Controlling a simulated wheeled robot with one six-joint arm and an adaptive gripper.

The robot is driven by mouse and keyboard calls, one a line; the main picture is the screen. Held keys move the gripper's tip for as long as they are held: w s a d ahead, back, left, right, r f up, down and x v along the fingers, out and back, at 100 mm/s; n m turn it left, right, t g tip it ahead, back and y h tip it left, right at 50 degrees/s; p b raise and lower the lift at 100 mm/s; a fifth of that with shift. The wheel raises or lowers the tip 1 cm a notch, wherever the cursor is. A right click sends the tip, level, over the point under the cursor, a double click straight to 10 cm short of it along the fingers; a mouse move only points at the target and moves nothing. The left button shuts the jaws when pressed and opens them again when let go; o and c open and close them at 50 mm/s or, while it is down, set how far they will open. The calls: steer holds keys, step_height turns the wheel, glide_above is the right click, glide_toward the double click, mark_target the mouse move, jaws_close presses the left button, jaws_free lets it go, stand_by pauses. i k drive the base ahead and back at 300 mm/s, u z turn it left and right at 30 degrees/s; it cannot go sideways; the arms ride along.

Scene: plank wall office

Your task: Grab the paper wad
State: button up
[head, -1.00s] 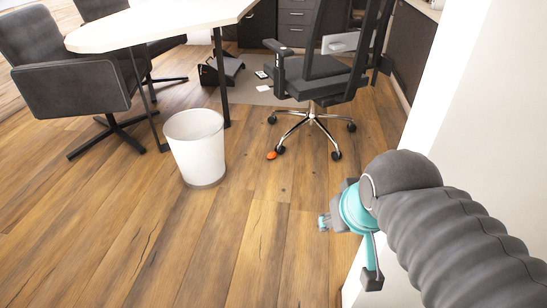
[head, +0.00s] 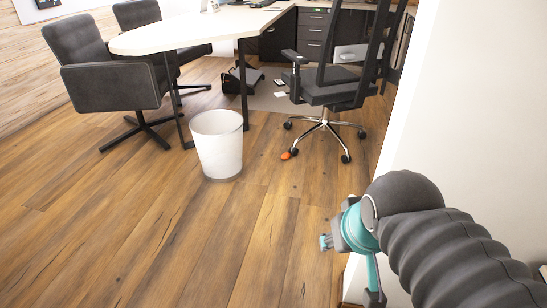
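I cannot make out a paper wad for certain. A small white flat piece (head: 280,94) lies on the grey mat under the desk, too small to tell what it is. A small orange object (head: 286,156) lies on the floor by the desk chair's wheels. A white waste bin (head: 218,146) stands upright on the floor left of centre; its inside bottom is hidden. My gripper (head: 325,242) is in the lower right, above the floor, far from these things. Its fingers are small and seen from the side, so I cannot tell whether it is open.
A black office chair (head: 333,92) stands in front of the drawers (head: 313,32). A white table (head: 175,36) and grey chairs (head: 108,84) are at the left. A white wall (head: 455,120) is close on the right. The wooden floor (head: 200,240) in front is clear.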

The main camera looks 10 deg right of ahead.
mark_target(285, 156)
steer(key=u, duration=0.4)
steer(key=i, duration=1.65)
steer(key=z, duration=0.4)
steer(key=i, duration=1.35)
steer(key=z, duration=0.65)
